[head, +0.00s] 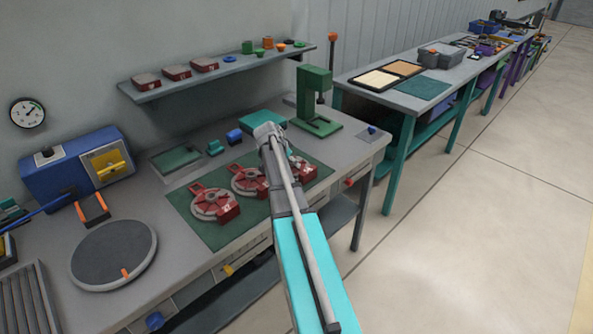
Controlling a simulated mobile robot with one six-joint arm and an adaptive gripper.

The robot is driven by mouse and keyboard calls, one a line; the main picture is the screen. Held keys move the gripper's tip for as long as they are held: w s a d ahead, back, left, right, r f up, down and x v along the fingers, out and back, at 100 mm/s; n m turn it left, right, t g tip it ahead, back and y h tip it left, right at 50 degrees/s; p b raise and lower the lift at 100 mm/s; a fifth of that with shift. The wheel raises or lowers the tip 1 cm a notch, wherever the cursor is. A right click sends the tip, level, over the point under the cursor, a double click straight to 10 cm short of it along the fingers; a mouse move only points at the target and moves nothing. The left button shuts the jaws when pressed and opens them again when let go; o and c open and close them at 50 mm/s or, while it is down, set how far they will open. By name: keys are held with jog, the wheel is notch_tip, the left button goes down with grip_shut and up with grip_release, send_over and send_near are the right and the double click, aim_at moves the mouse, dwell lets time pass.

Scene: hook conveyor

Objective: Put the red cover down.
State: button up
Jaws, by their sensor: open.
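Two red covers with grey round middles, the left one (216,204) and the middle one (250,180), lie on the green mat (195,232) on the workbench. A third red cover (302,168) lies at the mat's right side, partly hidden behind my arm. My arm reaches in from the bottom and crosses in front of the mat. My gripper (290,155) is open and mostly hidden behind the arm, close to the third cover. Its fingertips are hidden, so I cannot tell whether they touch that cover.
A green press (316,112) stands at the bench's back right. A shelf (220,72) holds several small red parts. A round grey turntable (113,255) and a blue box (65,172) are on the left. Another table (425,95) stands at right. Open floor (470,240) lies right of the bench.

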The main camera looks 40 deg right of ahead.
dwell(0.4)
grip_shut()
dwell(0.4)
